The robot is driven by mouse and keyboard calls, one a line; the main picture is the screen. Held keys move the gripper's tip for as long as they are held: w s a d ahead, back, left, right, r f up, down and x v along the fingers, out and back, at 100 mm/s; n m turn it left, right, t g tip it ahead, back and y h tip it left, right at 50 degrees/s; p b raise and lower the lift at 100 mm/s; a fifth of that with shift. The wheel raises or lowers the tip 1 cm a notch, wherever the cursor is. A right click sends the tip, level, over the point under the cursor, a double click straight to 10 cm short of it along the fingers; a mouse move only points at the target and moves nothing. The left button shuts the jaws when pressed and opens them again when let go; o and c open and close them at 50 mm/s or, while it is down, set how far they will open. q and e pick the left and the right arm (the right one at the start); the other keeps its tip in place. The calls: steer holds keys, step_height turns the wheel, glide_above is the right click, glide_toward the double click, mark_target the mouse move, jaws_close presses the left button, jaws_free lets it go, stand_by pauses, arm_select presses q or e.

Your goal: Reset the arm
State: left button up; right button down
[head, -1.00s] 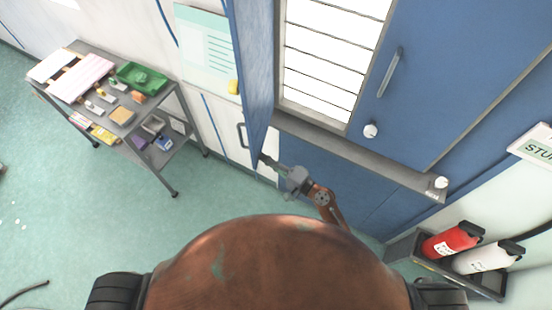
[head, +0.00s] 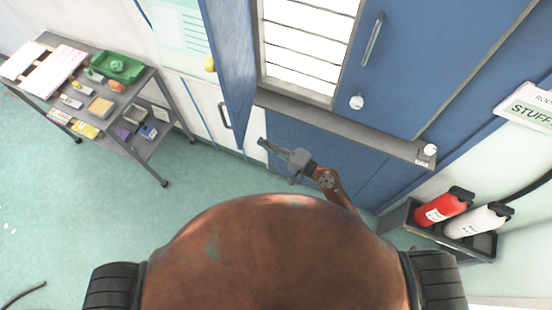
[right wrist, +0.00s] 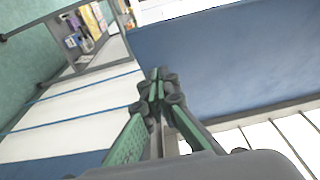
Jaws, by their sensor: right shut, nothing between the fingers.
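My right gripper (head: 264,142) is shut and empty, near the lower edge of a blue door panel (head: 232,75) that stands ajar. In the right wrist view, its green-padded fingers (right wrist: 159,80) meet at the tips with nothing between them. The blue panel fills the upper right of that view. I cannot tell from the head view whether the fingers touch it. My left gripper is not in view.
A grey cart (head: 148,80) with a green tray (head: 117,66) and small items stands at the left. A grey ledge (head: 330,125) runs under the white slatted opening. Red (head: 440,208) and white (head: 476,222) extinguishers sit at the right.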

steer(key=s+d+b, duration=0.2)
steer(key=s+d, duration=0.2)
steer(key=s, duration=0.3)
steer(key=shift+d, duration=0.2)
steer(key=shift+w, duration=0.1)
